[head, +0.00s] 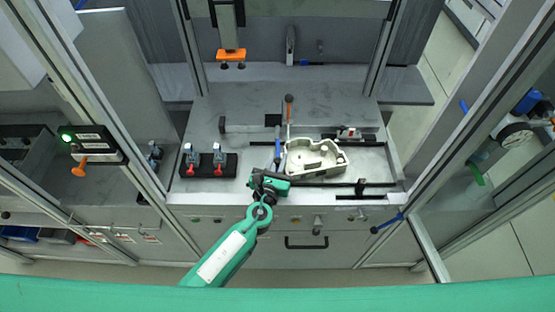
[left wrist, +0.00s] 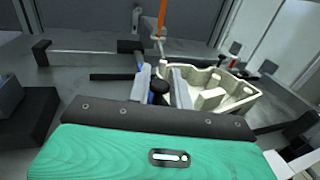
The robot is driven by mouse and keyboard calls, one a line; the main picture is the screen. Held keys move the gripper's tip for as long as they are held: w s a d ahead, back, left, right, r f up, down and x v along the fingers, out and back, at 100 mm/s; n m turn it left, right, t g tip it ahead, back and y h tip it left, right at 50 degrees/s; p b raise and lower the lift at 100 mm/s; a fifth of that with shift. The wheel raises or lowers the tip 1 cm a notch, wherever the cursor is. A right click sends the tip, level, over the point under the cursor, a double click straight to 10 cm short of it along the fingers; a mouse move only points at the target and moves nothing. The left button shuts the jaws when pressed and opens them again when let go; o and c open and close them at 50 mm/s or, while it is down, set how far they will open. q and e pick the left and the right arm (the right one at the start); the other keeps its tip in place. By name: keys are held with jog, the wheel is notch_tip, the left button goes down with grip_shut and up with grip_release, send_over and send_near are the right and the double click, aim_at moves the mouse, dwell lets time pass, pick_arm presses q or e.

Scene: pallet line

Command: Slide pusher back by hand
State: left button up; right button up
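My left gripper (head: 276,166) reaches from the front to the left side of the cream housing (head: 310,158). In the left wrist view its two grey fingers (left wrist: 162,86) stand apart with a black knob (left wrist: 159,87) and some blue between them. I cannot tell whether they touch the knob. I take the knob to be part of the pusher; the rest of it is largely hidden by the gripper. The housing also shows in the left wrist view (left wrist: 240,93), just right of the fingers. My right gripper is not in view.
An upright orange rod (head: 289,108) stands behind the gripper. A black block with red-handled clamps (head: 208,168) sits to the left. An orange suction head (head: 231,54) hangs above the back. Frame posts flank the bench, and its back left is clear.

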pick_arm(q)
jog(key=a+b, duration=0.1)
jog(key=a, duration=1)
jog(key=shift+f, duration=0.1)
grip_shut()
jog(key=shift+a, duration=0.25)
jog(key=o, duration=0.8)
grip_release()
jog(key=shift+a, duration=0.1)
jog(key=shift+o, duration=0.3)
jog(key=shift+a, duration=0.1)
